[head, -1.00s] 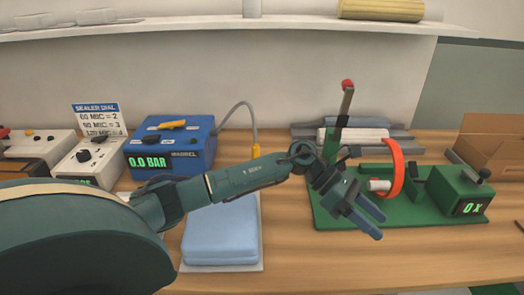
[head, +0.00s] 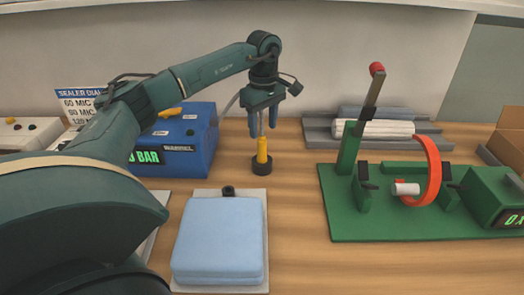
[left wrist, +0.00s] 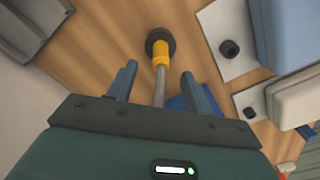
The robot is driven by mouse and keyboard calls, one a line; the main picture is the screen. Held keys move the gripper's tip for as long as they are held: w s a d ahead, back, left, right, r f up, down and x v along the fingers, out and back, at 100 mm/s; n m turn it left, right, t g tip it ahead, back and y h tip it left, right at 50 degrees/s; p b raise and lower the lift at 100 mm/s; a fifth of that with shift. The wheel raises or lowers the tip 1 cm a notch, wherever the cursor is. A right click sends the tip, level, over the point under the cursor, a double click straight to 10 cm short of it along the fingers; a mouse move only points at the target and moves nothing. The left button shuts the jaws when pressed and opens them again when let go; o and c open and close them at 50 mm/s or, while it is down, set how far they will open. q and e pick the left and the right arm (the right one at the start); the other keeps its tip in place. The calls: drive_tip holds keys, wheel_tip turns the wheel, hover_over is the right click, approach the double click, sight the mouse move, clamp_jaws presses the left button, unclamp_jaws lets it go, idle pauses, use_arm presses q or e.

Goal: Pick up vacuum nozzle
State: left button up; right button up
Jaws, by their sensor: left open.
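The vacuum nozzle (head: 262,152) is a yellow tube on a round black cup, upright on the bench behind the blue mattress. My left gripper (head: 263,126) is open above it, fingers pointing down, with the nozzle's grey hose passing between them. In the left wrist view the nozzle (left wrist: 161,52) shows just ahead of the left gripper (left wrist: 157,76), roughly centred between the spread fingers. The fingers appear apart from the yellow part. My right gripper is not in view.
The blue vacuum unit (head: 190,140) stands left of the nozzle, partly behind my arm. The blue mattress (head: 219,240) lies on a pale sheet (head: 258,205) with a small black fitting (head: 229,190). A green fixture (head: 350,225) with an orange ring (head: 433,172) stands right. Bare wood lies between.

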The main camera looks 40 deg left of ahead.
sight(262, 135)
use_arm(q)
drive_tip(key=shift+s+a+f, duration=0.1)
drive_tip(key=shift+a+f, duration=0.05)
drive_tip(key=shift+f, duration=3.05)
drive_tip(key=c, duration=1.1)
